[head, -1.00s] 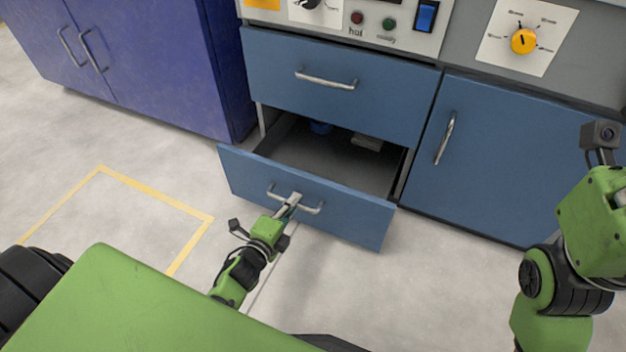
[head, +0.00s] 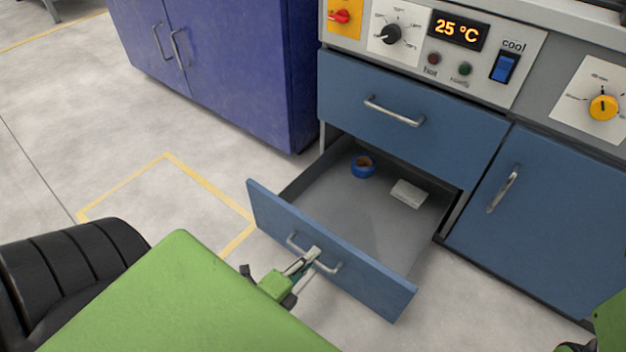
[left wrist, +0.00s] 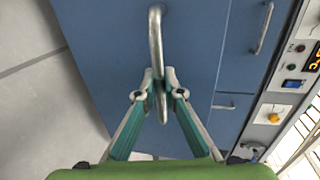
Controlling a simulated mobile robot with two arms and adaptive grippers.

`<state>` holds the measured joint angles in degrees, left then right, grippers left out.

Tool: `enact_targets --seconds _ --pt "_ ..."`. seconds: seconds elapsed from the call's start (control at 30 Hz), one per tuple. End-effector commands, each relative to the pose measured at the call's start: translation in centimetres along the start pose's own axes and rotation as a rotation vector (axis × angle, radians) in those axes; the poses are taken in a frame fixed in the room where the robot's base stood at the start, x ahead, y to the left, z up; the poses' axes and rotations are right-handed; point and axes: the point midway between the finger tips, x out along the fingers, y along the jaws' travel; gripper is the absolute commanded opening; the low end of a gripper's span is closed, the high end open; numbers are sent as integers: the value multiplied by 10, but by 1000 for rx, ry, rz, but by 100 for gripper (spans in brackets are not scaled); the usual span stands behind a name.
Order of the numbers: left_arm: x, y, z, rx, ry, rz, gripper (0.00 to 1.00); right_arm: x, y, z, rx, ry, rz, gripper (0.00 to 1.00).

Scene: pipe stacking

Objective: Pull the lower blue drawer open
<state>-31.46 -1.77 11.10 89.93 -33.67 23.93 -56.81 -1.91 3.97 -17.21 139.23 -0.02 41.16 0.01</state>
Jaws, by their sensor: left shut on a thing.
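The lower blue drawer (head: 262,205) stands well out from the cabinet in the head view, with its grey inside in sight. Its metal handle (head: 330,268) is on the front face. My left gripper (head: 312,256) is shut on the middle of this handle. The left wrist view shows both fingers (left wrist: 158,88) closed around the handle bar (left wrist: 155,35). At the right edge of the head view, only a green part of my right arm shows; its gripper is out of the frame.
A blue tape roll (head: 363,168) and a small white block (head: 408,194) lie in the drawer. The upper drawer (head: 400,95) and the right cabinet door (head: 530,215) are closed. A purple cabinet (head: 225,75) stands at left. Yellow tape (head: 210,190) marks the open floor.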

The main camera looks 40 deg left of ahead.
Motion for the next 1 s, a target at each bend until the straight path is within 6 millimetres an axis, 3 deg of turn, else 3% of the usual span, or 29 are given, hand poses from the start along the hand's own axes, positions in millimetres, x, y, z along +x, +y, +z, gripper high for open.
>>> enact_targets --seconds 0.17,0.2,0.23,0.27,0.67,0.77,1.0 --pt "0 0 0 0 0 1 0 0 0 0 0 0 0 35" --pt "0 0 0 0 0 1 16 0 0 0 0 0 0 35" --pt "0 0 0 0 0 1 24 0 0 0 0 0 0 35" --pt "0 0 0 0 0 1 25 0 0 0 0 0 0 35" --pt "-5 1 0 -1 -1 2 25 0 0 0 -1 1 0 35" --pt "-18 1 0 -1 -1 4 25 0 0 0 -1 1 0 35" --pt "-70 2 0 -1 -2 5 25 0 0 0 0 1 0 35"
